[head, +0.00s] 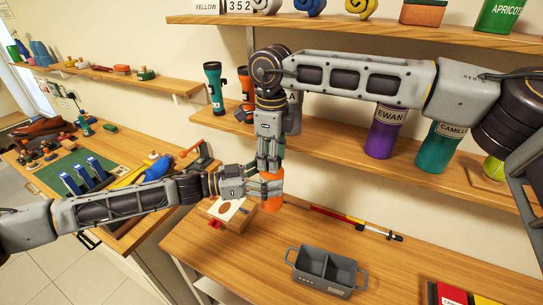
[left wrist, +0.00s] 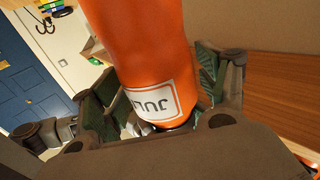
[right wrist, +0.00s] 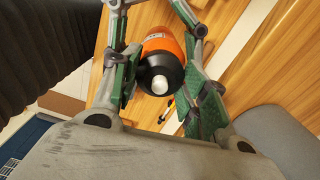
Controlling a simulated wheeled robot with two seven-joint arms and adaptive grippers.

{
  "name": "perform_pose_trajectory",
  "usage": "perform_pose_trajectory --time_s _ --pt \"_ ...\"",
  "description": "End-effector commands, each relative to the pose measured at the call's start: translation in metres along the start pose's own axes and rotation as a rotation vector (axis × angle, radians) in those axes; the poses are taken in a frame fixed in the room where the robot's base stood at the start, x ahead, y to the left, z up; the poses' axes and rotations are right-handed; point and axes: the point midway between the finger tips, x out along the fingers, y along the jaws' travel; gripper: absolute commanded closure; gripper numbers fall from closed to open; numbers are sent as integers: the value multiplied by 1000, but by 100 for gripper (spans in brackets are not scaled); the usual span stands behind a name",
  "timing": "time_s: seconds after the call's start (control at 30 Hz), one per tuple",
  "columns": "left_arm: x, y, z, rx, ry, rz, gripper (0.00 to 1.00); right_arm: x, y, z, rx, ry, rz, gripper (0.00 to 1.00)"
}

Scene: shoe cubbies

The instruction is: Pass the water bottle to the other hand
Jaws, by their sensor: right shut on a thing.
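The orange water bottle (head: 272,203) hangs upright above the front table in the head view. My right gripper (head: 269,166) comes down from above and is shut on its upper part. My left gripper (head: 264,189) reaches in from the left at the bottle's lower body, its fingers on either side. In the left wrist view the bottle (left wrist: 140,45) stands between the green-padded fingers, its white label partly readable as "JUL". A gap shows by the left-hand finger, so this gripper looks open. In the right wrist view the bottle's black cap (right wrist: 160,75) faces the camera between the fingers.
Below is a wooden table with a grey two-part caddy (head: 325,272), a white-topped box (head: 232,214) and a red-and-black rod (head: 350,220). Behind is a shelf with a purple EWAN bottle (head: 383,135) and a teal CAMILL bottle (head: 438,147). A workbench with tools stands left.

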Motion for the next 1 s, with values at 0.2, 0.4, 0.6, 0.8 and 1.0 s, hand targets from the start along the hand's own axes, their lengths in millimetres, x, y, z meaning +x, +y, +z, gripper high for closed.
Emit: perform_pose_trajectory --time_s 0.2,0.4,0.6,0.8,1.0 --pt "0 0 1 -1 -1 -1 18 -1 0 0 0 -2 -1 98" --pt "-1 0 1 -1 -2 -1 18 -1 0 0 0 -2 -1 98" --pt "-7 0 1 -1 -1 -1 18 -1 0 0 0 -2 -1 98" --pt "-21 -1 1 -1 -2 -2 18 -1 0 0 0 -2 -1 98" --pt "-40 -1 2 -2 -3 -4 18 -1 0 0 0 -2 -1 98"
